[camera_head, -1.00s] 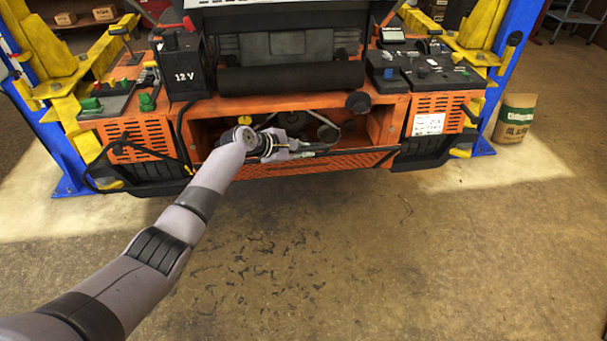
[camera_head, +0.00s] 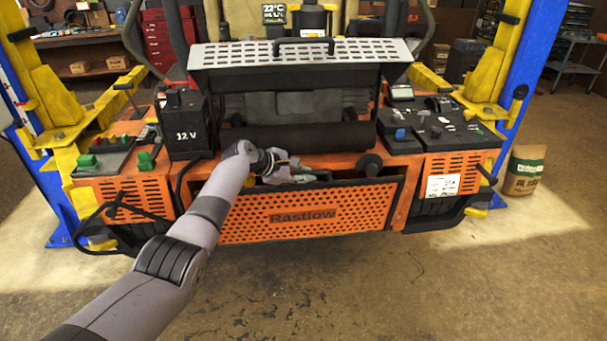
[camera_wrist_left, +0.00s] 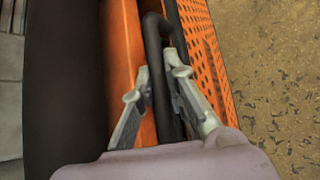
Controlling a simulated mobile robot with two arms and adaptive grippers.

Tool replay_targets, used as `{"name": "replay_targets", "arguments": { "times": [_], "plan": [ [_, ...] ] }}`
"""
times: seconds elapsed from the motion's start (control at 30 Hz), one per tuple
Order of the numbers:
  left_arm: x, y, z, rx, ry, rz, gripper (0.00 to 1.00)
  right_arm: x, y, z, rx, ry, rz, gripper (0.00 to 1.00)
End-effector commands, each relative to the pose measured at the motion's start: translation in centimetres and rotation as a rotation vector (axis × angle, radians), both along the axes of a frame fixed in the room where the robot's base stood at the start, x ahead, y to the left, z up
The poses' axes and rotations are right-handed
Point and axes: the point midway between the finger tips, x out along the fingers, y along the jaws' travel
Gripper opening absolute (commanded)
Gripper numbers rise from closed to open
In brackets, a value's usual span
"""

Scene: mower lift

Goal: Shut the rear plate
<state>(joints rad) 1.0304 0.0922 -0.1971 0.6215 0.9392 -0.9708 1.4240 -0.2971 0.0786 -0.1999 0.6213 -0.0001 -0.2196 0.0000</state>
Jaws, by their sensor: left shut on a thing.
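The rear plate (camera_head: 310,212) is an orange perforated panel marked "Rastlow" at the back of the mower. It stands nearly upright, with a dark gap showing between its top edge and the orange body. My left gripper (camera_head: 285,175) is at the plate's top edge, left of its middle. In the left wrist view, its two fingers (camera_wrist_left: 160,84) are shut on the plate's black handle (camera_wrist_left: 156,45), one finger on each side. The perforated plate also shows in that view (camera_wrist_left: 207,50), right of the handle. My right gripper is out of view.
A black 12 V box (camera_head: 182,125) stands left of the dark roller (camera_head: 295,138), above the plate. Control panels sit on both sides. Blue and yellow lift posts flank the mower. A paper sack (camera_head: 524,170) stands at the right. The floor in front is clear.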

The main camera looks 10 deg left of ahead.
Motion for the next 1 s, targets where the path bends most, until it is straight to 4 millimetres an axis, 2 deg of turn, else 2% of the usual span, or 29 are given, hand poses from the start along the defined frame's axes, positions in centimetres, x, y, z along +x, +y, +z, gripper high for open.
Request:
{"name": "replay_targets", "arguments": {
  "times": [0.27, 0.3, 0.57, 1.0],
  "plan": [
    [-0.08, 0.1, -0.3, 0.0, 0.006, 0.003, 0.0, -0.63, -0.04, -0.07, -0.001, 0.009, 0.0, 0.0],
    [-0.09, 0.1, -0.31, 0.0, 0.007, 0.002, 0.15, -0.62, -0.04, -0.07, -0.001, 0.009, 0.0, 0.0],
    [-0.13, 0.09, -0.4, 0.002, 0.008, 0.001, 0.33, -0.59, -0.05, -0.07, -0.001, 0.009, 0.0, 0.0],
    [-0.29, 0.31, -0.34, 0.003, 0.008, 0.001, 0.33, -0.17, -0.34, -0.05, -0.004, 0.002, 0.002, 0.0]
  ]
}}
